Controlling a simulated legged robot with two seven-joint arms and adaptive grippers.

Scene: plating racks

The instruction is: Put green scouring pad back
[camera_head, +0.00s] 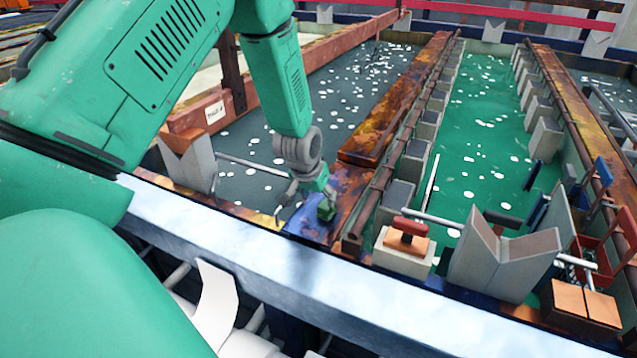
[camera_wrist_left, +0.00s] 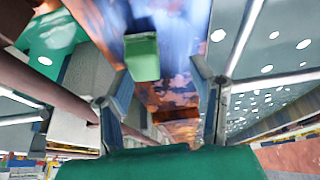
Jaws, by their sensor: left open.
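The green scouring pad (camera_head: 327,209) lies on the blue and rusty ledge (camera_head: 308,224) at the near end of the rust-brown beam between the tanks. In the left wrist view the pad (camera_wrist_left: 142,58) is a small green block just beyond the fingertips, nearer the left finger. My left gripper (camera_head: 302,203) is open and points down at the ledge beside the pad. Its two fingers are apart in the wrist view (camera_wrist_left: 158,78), with nothing clamped between them. My right gripper is not in view.
A grey tank (camera_head: 345,95) lies left of the beam and a green tank (camera_head: 485,130) right of it. A red-handled tool (camera_head: 408,231) sits on a pale block. A grey V-shaped block (camera_head: 500,258) stands farther right. A metal rail (camera_head: 260,262) crosses in front.

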